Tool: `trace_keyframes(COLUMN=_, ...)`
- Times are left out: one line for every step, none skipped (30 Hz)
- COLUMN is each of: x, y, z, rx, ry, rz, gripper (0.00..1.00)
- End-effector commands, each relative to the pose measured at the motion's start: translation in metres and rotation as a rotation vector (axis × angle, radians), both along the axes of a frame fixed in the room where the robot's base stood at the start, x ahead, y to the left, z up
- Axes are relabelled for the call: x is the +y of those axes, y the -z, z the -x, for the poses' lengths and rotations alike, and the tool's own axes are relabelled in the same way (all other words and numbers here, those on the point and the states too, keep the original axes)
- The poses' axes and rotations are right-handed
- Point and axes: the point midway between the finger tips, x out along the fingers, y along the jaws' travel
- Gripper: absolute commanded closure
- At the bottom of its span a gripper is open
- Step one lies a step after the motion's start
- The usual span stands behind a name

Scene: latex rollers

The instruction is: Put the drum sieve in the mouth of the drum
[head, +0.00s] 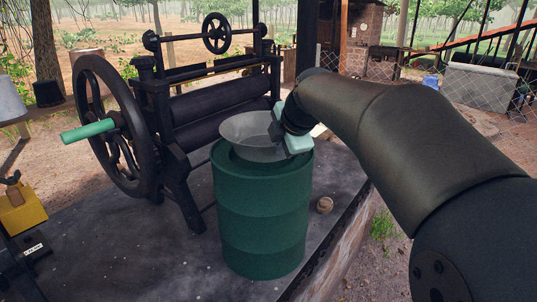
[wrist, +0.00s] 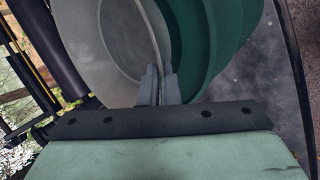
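The drum sieve (head: 248,138) is a shallow grey metal bowl at the mouth of the green drum (head: 262,215). It sits slightly toward the left and back of the mouth, and the front drum rim shows below it. I cannot tell whether it touches the drum. My gripper (head: 282,130) is at the sieve's right side. In the wrist view, the fingers (wrist: 158,84) are closed on the sieve's rim. The sieve (wrist: 105,45) fills the upper left there, and the drum (wrist: 205,40) shows to its right. The sieve's underside is hidden.
A black roller mangle (head: 215,105) with a large wheel (head: 105,125) and green handle (head: 88,131) stands left of and behind the drum. A small round brown object (head: 324,205) lies right of the drum. The dark platform's edge (head: 335,235) runs close on the right.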

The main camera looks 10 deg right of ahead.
Motion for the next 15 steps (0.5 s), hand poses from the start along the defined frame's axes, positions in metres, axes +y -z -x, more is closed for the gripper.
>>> trace_keyframes(x=0.001, y=0.002, z=-0.002, rx=0.0, ry=0.0, rz=0.0, gripper=1.0)
trace_keyframes(x=0.002, y=0.004, z=-0.003, rx=0.0, ry=0.0, rz=0.0, gripper=1.0)
trace_keyframes(x=0.004, y=0.007, z=-0.005, rx=0.0, ry=0.0, rz=0.0, gripper=1.0)
trace_keyframes(x=0.006, y=0.01, z=-0.007, rx=0.002, ry=-0.001, rz=0.0, gripper=1.0)
trace_keyframes(x=0.008, y=0.013, z=-0.009, rx=0.001, ry=-0.001, rz=-0.001, gripper=1.0)
trace_keyframes(x=0.007, y=0.021, z=-0.008, rx=0.002, ry=0.0, rz=-0.001, gripper=1.0)
trace_keyframes(x=0.007, y=0.026, z=-0.008, rx=0.001, ry=0.0, rz=-0.001, gripper=1.0)
trace_keyframes(x=0.007, y=0.03, z=-0.008, rx=0.001, ry=0.0, rz=-0.001, gripper=1.0)
trace_keyframes(x=0.007, y=0.035, z=-0.008, rx=0.001, ry=0.001, rz=0.0, gripper=1.0)
trace_keyframes(x=0.006, y=0.037, z=-0.008, rx=-0.001, ry=0.001, rz=-0.001, gripper=1.0)
trace_keyframes(x=0.006, y=0.04, z=-0.007, rx=-0.001, ry=0.001, rz=0.0, gripper=1.0)
trace_keyframes(x=0.006, y=0.042, z=-0.007, rx=-0.001, ry=0.001, rz=0.0, gripper=1.0)
trace_keyframes(x=0.006, y=0.042, z=-0.007, rx=-0.001, ry=0.001, rz=0.0, gripper=1.0)
trace_keyframes(x=0.006, y=0.042, z=-0.007, rx=-0.001, ry=0.001, rz=0.0, gripper=1.0)
trace_keyframes(x=0.006, y=0.042, z=-0.008, rx=-0.002, ry=0.001, rz=0.0, gripper=1.0)
